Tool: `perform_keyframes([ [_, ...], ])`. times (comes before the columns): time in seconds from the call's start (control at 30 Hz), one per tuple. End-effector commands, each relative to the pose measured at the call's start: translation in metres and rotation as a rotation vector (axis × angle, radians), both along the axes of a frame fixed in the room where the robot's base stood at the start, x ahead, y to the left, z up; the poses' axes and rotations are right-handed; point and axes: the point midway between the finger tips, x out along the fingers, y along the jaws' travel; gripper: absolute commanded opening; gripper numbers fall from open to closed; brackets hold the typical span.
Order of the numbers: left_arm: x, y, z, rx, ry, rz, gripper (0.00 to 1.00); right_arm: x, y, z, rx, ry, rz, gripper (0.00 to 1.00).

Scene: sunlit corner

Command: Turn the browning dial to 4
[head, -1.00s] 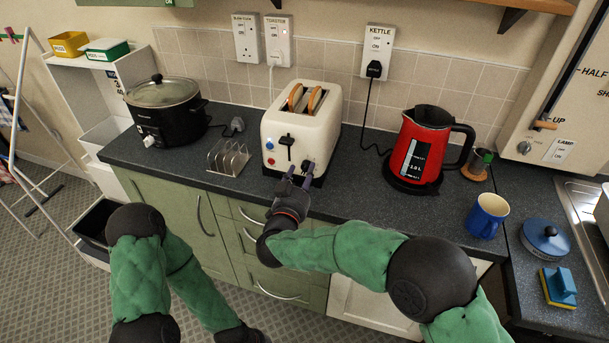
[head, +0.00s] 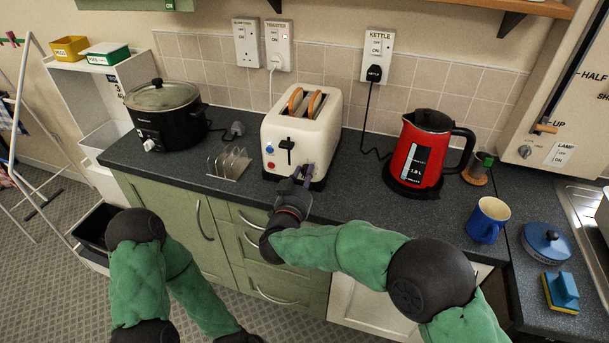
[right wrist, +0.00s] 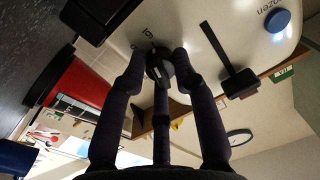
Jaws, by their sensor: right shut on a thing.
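The cream toaster (head: 318,140) stands on the counter with two slices of bread in its slots. Its black lever (head: 287,148) is on the front. The dark round browning dial (right wrist: 158,68) shows in the right wrist view between my fingertips; in the head view my fingers hide it. My right gripper (head: 302,174) is at the lower right of the toaster's front, shut on the dial, and its fingers also show in the right wrist view (right wrist: 160,62). The dial's marks are too small to read. My left arm hangs low at left, its gripper out of view.
A red kettle (head: 418,152) stands right of the toaster, with a blue mug (head: 487,220) farther right. A metal toast rack (head: 230,164) and a black slow cooker (head: 164,115) are to the left. Bare counter lies between toaster and kettle.

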Motion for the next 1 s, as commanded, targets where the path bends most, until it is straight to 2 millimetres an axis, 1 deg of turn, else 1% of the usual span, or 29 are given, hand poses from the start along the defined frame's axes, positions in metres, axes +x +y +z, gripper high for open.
perform_keyframes([
  [0.17,0.0,0.0,0.015,0.0,0.0,0.0,0.0,0.0,0.0,0.004,-0.051,0.017,0.0,0.0],
  [0.37,0.0,0.0,0.043,0.0,0.0,0.0,0.0,0.001,0.0,0.007,-0.17,0.055,0.0,0.0],
  [0.7,0.0,0.0,0.096,0.0,0.0,0.0,0.0,0.001,0.001,0.008,-0.461,0.149,0.001,0.0],
  [1.0,0.0,0.0,0.135,0.0,0.0,0.0,0.0,0.001,0.001,0.008,-0.732,0.234,0.0,0.0],
])
